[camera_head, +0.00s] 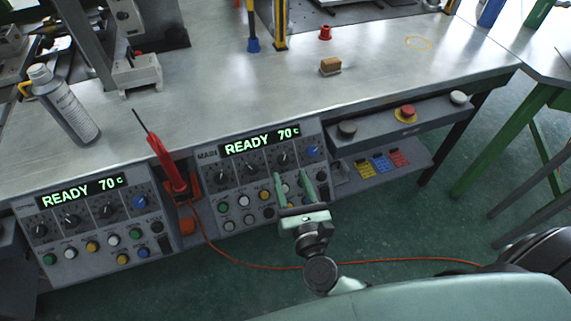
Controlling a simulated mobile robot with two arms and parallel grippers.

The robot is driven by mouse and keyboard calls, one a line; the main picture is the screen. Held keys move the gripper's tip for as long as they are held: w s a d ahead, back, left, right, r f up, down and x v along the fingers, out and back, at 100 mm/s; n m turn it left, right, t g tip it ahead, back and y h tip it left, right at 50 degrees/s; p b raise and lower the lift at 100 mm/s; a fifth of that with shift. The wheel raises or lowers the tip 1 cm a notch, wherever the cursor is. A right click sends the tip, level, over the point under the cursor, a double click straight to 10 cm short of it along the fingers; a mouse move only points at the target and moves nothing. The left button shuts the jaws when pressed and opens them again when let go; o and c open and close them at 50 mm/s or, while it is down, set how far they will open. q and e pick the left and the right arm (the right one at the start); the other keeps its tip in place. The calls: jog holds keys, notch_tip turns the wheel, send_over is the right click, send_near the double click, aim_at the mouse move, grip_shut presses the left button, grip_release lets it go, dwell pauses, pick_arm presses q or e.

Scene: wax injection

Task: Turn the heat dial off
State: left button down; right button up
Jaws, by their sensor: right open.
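Two grey control panels hang at the table's front edge, one on the left (92,221) and one in the middle (233,178). Each has a lit display reading "READY 70 c", a row of black dials with one blue dial (313,151) at the right end, and coloured buttons below. The dial labels are too small to read, so I cannot tell which is the heat dial. My right gripper (291,175) is open and empty in front of the middle panel, its fingertips just below the dial row near a black dial (283,158). I cannot tell whether it touches. My left gripper is not in view.
A red soldering-iron-like tool (165,160) stands in a holder between the panels; its orange cable runs across the floor. A spray can (65,107) stands at left. A grey bar (409,121) with a red button (405,111) is right of the panel. The metal tabletop (420,70) is mostly clear.

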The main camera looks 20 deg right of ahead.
aim_at(284, 160)
jog(key=w, duration=0.4)
jog(key=shift+w+d+p, duration=0.15)
jog(key=shift+w+p, duration=0.15)
jog(key=shift+w, duration=0.1)
grip_shut()
jog(key=shift+n+y, duration=0.3)
